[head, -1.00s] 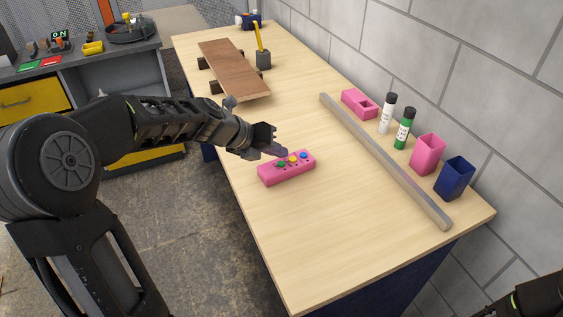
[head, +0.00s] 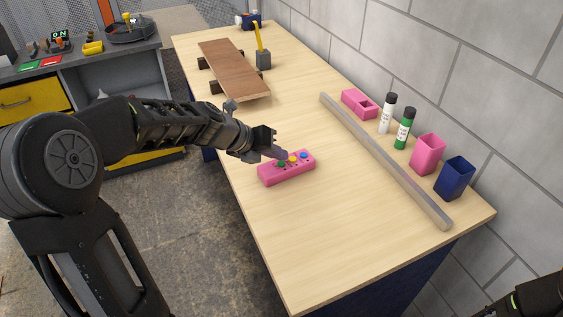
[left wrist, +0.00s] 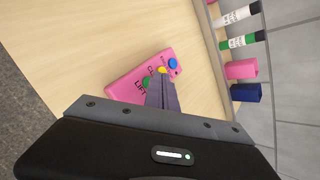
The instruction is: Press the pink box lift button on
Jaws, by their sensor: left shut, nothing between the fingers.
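The pink button box (head: 288,172) lies on the wooden table near its left edge, with green, yellow and blue buttons on top. In the left wrist view the box (left wrist: 122,92) shows the word LIFT beside its green button (left wrist: 144,84). My left gripper (head: 283,153) is shut and empty, its tips just above the buttons. In the left wrist view the fingers (left wrist: 161,80) cover part of the box between the green and yellow buttons. I cannot tell whether the tips touch a button. My right gripper is not visible; only part of my right arm shows at the lower right.
A brown board (head: 233,68) rests on dark supports at the far end of the table. A long grey bar (head: 385,160) lies to the right. Beyond it stand a pink block (head: 359,103), two markers, a pink cup (head: 427,154) and a blue cup (head: 454,178). The near table is clear.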

